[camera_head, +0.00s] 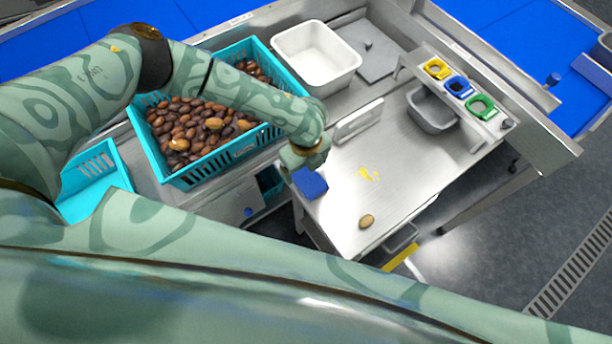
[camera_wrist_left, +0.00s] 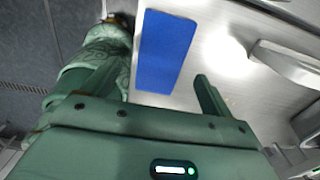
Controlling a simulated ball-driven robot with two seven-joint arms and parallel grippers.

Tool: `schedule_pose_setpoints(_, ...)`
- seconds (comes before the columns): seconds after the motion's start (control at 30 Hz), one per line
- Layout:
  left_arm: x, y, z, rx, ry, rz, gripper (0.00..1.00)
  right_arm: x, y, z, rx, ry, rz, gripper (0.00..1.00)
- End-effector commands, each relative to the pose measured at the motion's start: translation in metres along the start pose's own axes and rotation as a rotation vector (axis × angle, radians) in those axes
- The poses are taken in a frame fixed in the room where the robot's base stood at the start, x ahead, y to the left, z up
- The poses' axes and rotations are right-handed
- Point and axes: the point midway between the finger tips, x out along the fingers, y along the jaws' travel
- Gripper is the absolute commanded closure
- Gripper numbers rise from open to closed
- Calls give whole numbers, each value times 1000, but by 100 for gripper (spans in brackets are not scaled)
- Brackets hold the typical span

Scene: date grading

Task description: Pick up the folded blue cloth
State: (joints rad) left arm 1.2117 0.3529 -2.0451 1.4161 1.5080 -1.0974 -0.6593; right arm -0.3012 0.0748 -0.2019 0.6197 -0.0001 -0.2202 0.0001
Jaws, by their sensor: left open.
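The folded blue cloth (camera_head: 311,183) lies flat on the steel table, near its left front edge. In the left wrist view it is a plain blue rectangle (camera_wrist_left: 165,50) ahead of the fingers. My left gripper (camera_head: 303,160) is right beside the cloth in the head view and partly covers its far side. In the left wrist view the left gripper (camera_wrist_left: 155,88) is open, with the cloth in line with the gap between the fingers. Nothing is held. Whether a finger touches the cloth cannot be told. My right gripper is not in view.
A turquoise crate (camera_head: 205,170) of dates stands left of the table. A white bin (camera_head: 318,55) is behind. An upright metal plate (camera_head: 358,121) stands near the gripper. A single date (camera_head: 366,221) and yellow smears (camera_head: 367,174) lie on the table. A grey tub (camera_head: 430,112) stands farther right.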

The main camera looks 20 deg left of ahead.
Motion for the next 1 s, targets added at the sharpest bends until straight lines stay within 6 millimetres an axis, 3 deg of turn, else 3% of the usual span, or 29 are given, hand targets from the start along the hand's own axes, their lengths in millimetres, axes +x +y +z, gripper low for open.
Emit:
schedule_pose_setpoints(0.03, 13, 0, 0, 1, 0, 3, 15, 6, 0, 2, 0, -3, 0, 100)
schedule_pose_setpoints(0.2, 35, 0, 0, 1, 1, 2, 15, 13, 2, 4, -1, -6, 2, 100)
schedule_pose_setpoints(0.47, 37, 0, 0, 0, 0, 1, 15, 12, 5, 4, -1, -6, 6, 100)
schedule_pose_setpoints(0.63, 37, 0, 0, 0, 0, 0, 59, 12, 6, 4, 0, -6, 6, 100)
schedule_pose_setpoints(0.67, 37, 0, 0, 0, 0, 0, 63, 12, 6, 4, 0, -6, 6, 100)
schedule_pose_setpoints(1.0, 34, -1, 0, 0, 0, 0, 63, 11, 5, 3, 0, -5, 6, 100)
